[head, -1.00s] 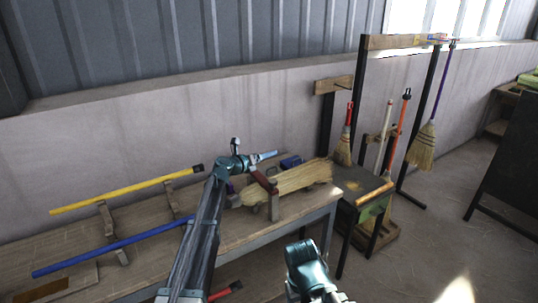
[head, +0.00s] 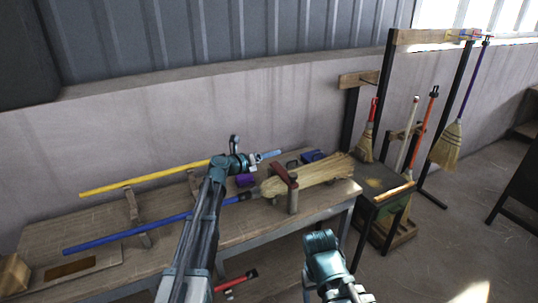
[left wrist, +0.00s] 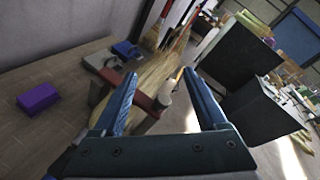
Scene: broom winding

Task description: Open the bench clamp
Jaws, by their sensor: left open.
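The bench clamp (head: 292,197) stands near the right end of the workbench, a reddish-brown bar over a wooden post. A straw broom head (head: 320,172) lies through it on the bench; I cannot tell how tightly the bar presses on it. In the left wrist view the clamp's red-brown bar (left wrist: 147,103) and the straw (left wrist: 152,72) show between and beyond the fingers. My left gripper (head: 272,154) is open and empty, above and behind the clamp in the head view, apart from it. Its blue fingers (left wrist: 163,95) are spread. My right arm shows low, but its jaws do not.
A blue pole (head: 130,237) and a yellow pole (head: 145,178) rest on wooden supports at left. A purple block (head: 245,180) and a blue box (head: 312,156) lie near the clamp. Brooms hang on a rack (head: 440,35) at right.

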